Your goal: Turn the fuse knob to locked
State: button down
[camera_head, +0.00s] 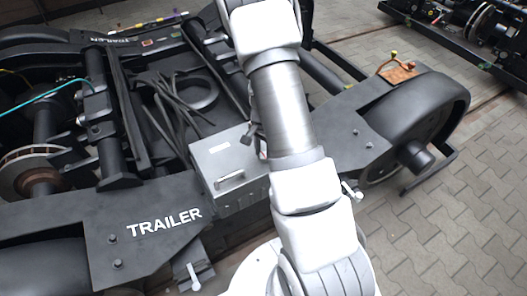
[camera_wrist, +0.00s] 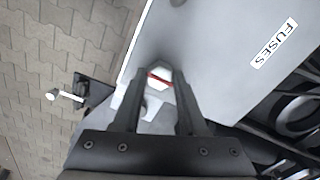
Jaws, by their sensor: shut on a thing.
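The fuse knob (camera_wrist: 160,77) shows in the wrist view as a pale, many-sided knob with a red line across its face. It stands on the grey fuse box (camera_wrist: 215,50), which bears a white "FUSES" label (camera_wrist: 273,44). My gripper (camera_wrist: 158,80) has its two dark fingers closed on either side of the knob. The red line runs slantwise from one finger to the other. No locked or unlocked mark can be made out. In the head view the grey box (camera_head: 228,160) with a handle sits on the bogie, and my arm hides the knob.
The dark bogie frame marked "TRAILER" (camera_head: 120,240) surrounds the box. Dark cables (camera_head: 185,95) lie behind it. A brown piece with small knobs (camera_head: 397,70) rests on the frame at the right. Paving (camera_head: 440,220) is open at the lower right.

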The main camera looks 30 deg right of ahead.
jog(key=shift+c, duration=2.2)
grip_release()
notch_tip(320, 180, up, 18)
jog(key=p, duration=0.4)
jog(key=shift+f, duration=0.25)
jog(key=s+a+r+n+t+p, duration=0.1)
jog(key=s+a+r+n+p, duration=0.2)
jog(key=r, duration=0.6)
jog(key=s+a+r+n+t+p, duration=0.1)
jog(key=s+a+r+n+t, duration=0.25)
jog(key=r, duration=0.55)
jog(key=s+a+r+n+p, duration=0.1)
jog(key=s+a+r+n, duration=0.2)
jog(key=s+r, duration=0.2)
jog(key=s+a+r+n+t+p, duration=0.1)
jog(key=s+a+r+n+p, duration=0.1)
jog(key=s, duration=0.5)
notch_tip(320, 180, up, 3)
jog(key=shift+a+f+n, duration=0.1)
jog(key=shift+a+n, duration=0.35)
jog(key=shift+n, duration=0.4)
